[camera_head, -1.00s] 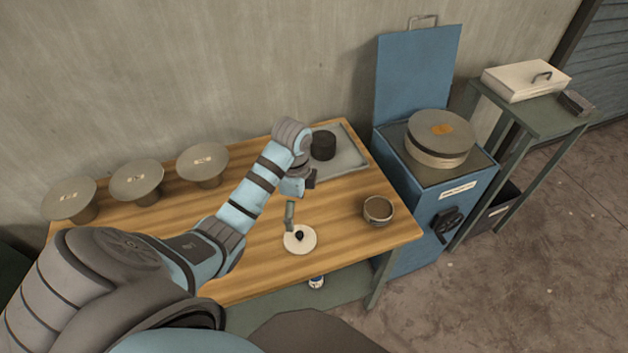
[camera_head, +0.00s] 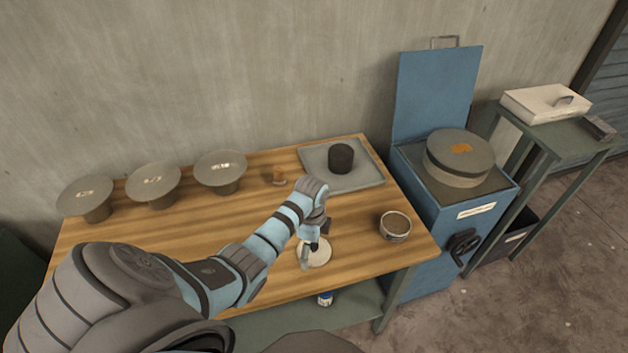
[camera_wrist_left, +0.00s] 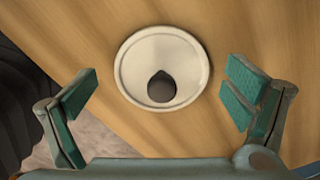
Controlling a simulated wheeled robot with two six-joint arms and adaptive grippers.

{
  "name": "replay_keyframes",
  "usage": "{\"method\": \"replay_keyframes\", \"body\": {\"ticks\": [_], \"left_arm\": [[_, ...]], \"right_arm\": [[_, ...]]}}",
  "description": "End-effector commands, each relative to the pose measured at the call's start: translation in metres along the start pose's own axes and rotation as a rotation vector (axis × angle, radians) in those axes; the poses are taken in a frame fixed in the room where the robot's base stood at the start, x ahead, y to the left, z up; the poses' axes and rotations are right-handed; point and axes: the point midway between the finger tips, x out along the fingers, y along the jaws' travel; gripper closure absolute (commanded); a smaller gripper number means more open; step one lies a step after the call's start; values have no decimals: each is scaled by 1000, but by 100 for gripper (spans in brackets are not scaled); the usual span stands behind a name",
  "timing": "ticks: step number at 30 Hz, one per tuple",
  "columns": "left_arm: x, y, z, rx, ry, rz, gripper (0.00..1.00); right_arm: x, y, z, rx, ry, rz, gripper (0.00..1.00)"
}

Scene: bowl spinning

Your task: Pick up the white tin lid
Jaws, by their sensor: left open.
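A round white lid (camera_head: 319,254) with a raised rim and a dark knob lies on the wooden table near its front edge. It shows whole in the left wrist view (camera_wrist_left: 133,72), with the black knob (camera_wrist_left: 161,87) standing up from it. My left gripper (camera_head: 309,254) is over the lid in the head view and hides part of it. In the left wrist view my left gripper (camera_wrist_left: 162,95) is open, with a green-padded finger on either side of the lid and nothing between the pads touching it. My right gripper is not in view.
A small bowl (camera_head: 395,227) stands right of the lid. A grey tray (camera_head: 365,178) with a dark cylinder (camera_head: 340,158) lies behind. Several grey pedestals (camera_head: 220,170) stand at the back left. A blue cabinet (camera_head: 425,210) adjoins the table's right end. A white box (camera_head: 546,104) sits on a shelf.

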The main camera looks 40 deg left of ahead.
Motion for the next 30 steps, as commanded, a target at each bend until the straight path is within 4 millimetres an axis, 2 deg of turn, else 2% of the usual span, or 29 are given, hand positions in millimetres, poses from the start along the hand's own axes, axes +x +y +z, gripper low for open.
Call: {"method": "replay_keyframes", "body": {"ticks": [1, 7, 15, 19, 30], "left_arm": [[0, 0, 0, 0, 0, 0, 19], [0, 0, 0, -1, 0, 1, 51], [1, 0, 0, 0, 0, 0, 68], [1, 0, 0, 0, 0, 0, 71], [1, 0, 0, -1, 0, -1, 73]], "right_arm": [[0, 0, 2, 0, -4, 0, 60], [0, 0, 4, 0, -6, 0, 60], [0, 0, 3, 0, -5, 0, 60], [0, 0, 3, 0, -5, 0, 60], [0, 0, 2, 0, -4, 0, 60]]}}
